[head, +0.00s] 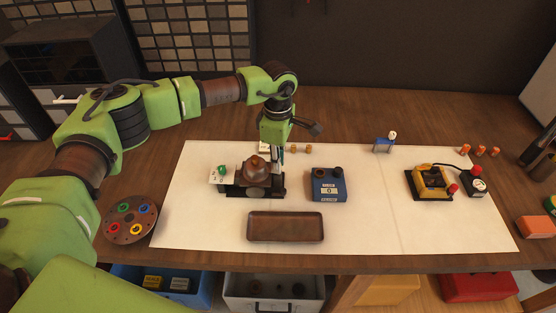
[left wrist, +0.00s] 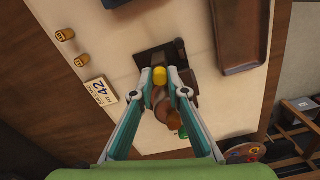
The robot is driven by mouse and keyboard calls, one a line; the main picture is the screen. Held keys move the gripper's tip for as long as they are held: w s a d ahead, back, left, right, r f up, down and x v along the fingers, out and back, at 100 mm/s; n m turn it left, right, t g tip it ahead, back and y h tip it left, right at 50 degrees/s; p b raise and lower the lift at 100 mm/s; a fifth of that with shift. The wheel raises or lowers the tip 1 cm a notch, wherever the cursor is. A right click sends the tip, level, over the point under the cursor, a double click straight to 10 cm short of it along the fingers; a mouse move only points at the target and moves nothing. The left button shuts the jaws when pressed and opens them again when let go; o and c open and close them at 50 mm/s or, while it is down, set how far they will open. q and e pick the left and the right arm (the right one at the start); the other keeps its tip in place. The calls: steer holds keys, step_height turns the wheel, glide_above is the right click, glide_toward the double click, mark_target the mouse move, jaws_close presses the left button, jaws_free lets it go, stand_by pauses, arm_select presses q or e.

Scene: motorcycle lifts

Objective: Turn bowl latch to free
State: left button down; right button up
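A brown rounded bowl (head: 256,168) sits on a dark fixture (head: 262,192) at the left of the white mat. My left gripper (head: 276,160) points down at the fixture's right rear side, beside the bowl. In the left wrist view, a small yellow knob (left wrist: 159,76) lies between the fingertips of my left gripper (left wrist: 160,84). The fingers are close to it on both sides, and I cannot tell whether they touch it. Below the knob are the brown bowl (left wrist: 174,119) and a green knob (left wrist: 183,133). I cannot tell which part is the latch. My right gripper is not in view.
A blue box with a display (head: 328,186) stands right of the fixture, with a brown tray (head: 285,227) in front. A round plate with coloured rings (head: 131,221) is at left. A yellow device (head: 431,182) stands at right. The mat between has free room.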

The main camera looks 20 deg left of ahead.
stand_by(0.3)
arm_select(q)
steer(key=n+b, duration=0.4)
steer(key=shift+f, duration=0.15)
steer(key=n+b, duration=0.4)
steer(key=n, duration=0.1)
steer(key=shift+w+n, duration=0.1)
steer(key=shift+n, duration=0.2)
steer(key=n+b, duration=0.3)
steer(key=n, duration=0.1)
steer(key=shift+r, duration=0.2)
steer(key=shift+r+n+b, duration=0.15)
steer(key=shift+n+b, duration=0.75)
steer(key=shift+n, duration=1.2)
steer(key=c, duration=2)
jaws_free()
